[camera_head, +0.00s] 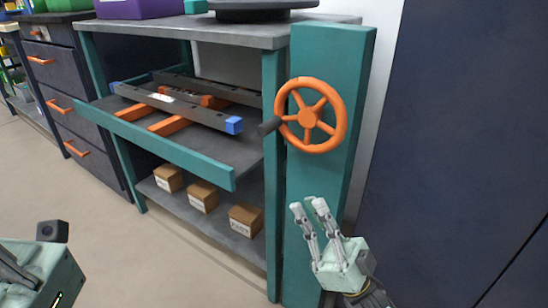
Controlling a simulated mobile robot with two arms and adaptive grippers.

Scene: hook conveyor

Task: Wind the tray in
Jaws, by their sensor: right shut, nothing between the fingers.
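The tray (170,145) is a grey sliding shelf with a teal front bar, and it sticks out of the teal-framed bench toward the left front. Dark rails with blue ends and orange cross pieces lie on it. An orange spoked handwheel (308,117) with a dark knob (270,127) on its left side is mounted on a teal post. My right gripper (305,205) is below the wheel, in front of the post, apart from the wheel and knob. It is shut and empty. Part of my left arm shows at the lower left, but its fingers are out of view.
Several small cardboard boxes (203,196) stand on the bench's lower shelf (222,218). The bench top (180,31) carries a purple bin (135,8) and a dark round base (250,13). A dark drawer cabinet (60,85) stands at left. A dark panel (465,150) closes off the right side.

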